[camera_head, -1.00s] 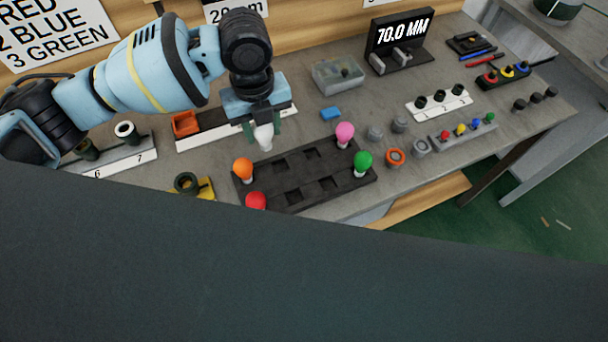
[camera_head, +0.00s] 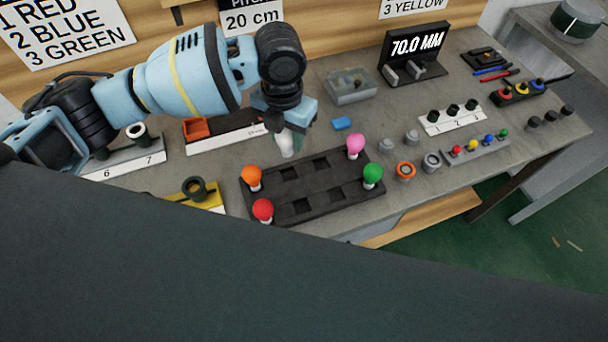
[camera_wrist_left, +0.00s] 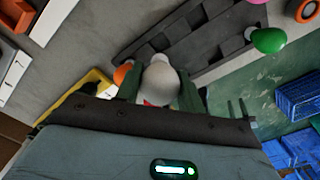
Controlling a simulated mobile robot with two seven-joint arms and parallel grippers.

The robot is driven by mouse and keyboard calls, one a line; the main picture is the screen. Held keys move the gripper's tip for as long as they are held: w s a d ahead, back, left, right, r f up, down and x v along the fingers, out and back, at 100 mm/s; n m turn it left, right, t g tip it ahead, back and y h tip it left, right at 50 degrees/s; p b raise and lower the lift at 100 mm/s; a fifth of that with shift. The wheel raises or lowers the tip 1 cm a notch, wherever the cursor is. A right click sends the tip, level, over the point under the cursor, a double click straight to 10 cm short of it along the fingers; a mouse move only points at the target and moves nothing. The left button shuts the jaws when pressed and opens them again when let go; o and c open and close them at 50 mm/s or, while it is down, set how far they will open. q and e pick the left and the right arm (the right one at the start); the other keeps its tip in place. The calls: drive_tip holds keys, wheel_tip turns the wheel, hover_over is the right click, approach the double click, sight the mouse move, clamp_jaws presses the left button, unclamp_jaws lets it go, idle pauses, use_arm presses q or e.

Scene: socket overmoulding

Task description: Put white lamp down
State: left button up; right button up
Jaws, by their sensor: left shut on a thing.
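My left gripper (camera_head: 290,138) is shut on the white lamp (camera_head: 287,147). It holds the lamp above the back edge of the dark tray (camera_head: 320,208), apart from the tray as far as I can tell. The lamp also shows between the fingers in the left wrist view (camera_wrist_left: 160,85). The tray has several square pockets. An orange lamp (camera_head: 252,175), a red lamp (camera_head: 263,208), a pink lamp (camera_head: 355,144) and a green lamp (camera_head: 372,173) stand at its corners. The middle pockets are empty. My right gripper is not in view.
A large dark surface hides the front.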

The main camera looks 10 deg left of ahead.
use_arm(q)
drive_tip(key=shift+f, duration=4.7)
drive_tip(key=shift+f, duration=0.2)
drive_tip(key=o, duration=1)
drive_tip(key=shift+o, duration=0.2)
drive_tip(key=shift+r, duration=0.1)
wheel_tip(320, 180, up, 12)
drive_tip(key=shift+r, duration=0.1)
